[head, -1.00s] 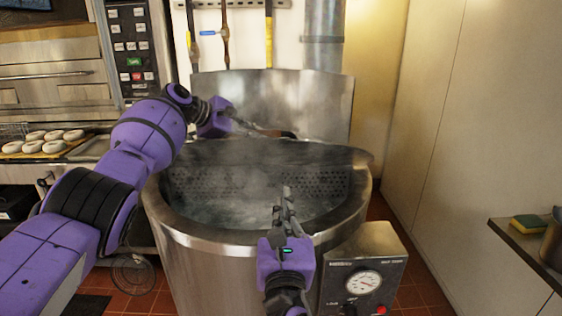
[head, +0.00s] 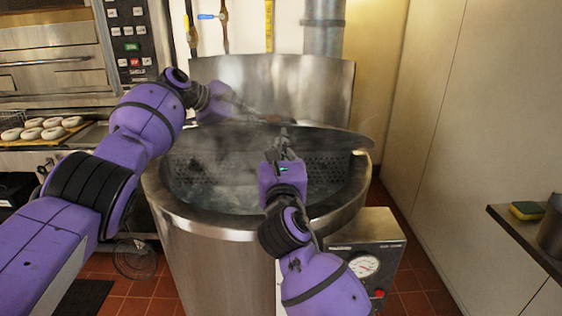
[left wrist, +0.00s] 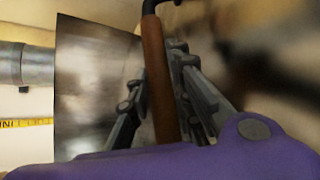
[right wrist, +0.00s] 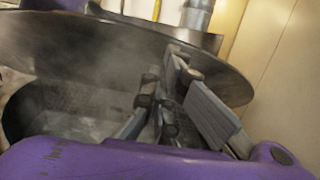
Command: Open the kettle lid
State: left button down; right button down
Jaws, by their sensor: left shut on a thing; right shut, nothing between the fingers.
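The steel kettle (head: 205,225) stands open at the front, with steaming water and a perforated panel inside. Its lid (head: 335,138) is partly raised and tilted along the back; its curved edge also crosses the right wrist view (right wrist: 100,35). My left gripper (head: 262,113) is at the back of the lid, shut on the brown lid handle (left wrist: 158,75), which runs between its fingers in the left wrist view. My right gripper (head: 282,138) is shut and empty, reaching over the kettle opening with its fingertips close to the lid's edge. Whether they touch the lid I cannot tell.
A steel back panel (head: 300,85) stands behind the kettle. A control box (head: 365,240) with a dial is at its front right. A tray of bagels (head: 40,132) lies at left by the oven. A shelf with a sponge (head: 527,210) is at right by the wall.

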aim_at(280, 127)
jog(key=shift+w+r, duration=0.15)
pick_arm(q)
jog(key=shift+d+f, duration=0.1)
jog(key=shift+f, duration=0.1)
jog(key=shift+d+f, duration=0.1)
jog(key=shift+f, duration=0.05)
pick_arm(e)
jog(key=shift+w+r, duration=0.35)
jog(key=shift+r, duration=0.2)
jog(key=shift+w+r, duration=0.35)
jog(key=shift+r, duration=0.2)
pick_arm(q)
jog(key=c, duration=1.8)
grip_release()
jog(key=shift+s, duration=0.15)
jog(key=shift+c, duration=0.2)
pick_arm(e)
jog(key=shift+s+r, duration=0.1)
jog(key=shift+s, duration=0.05)
pick_arm(q)
jog(key=shift+a, duration=0.25)
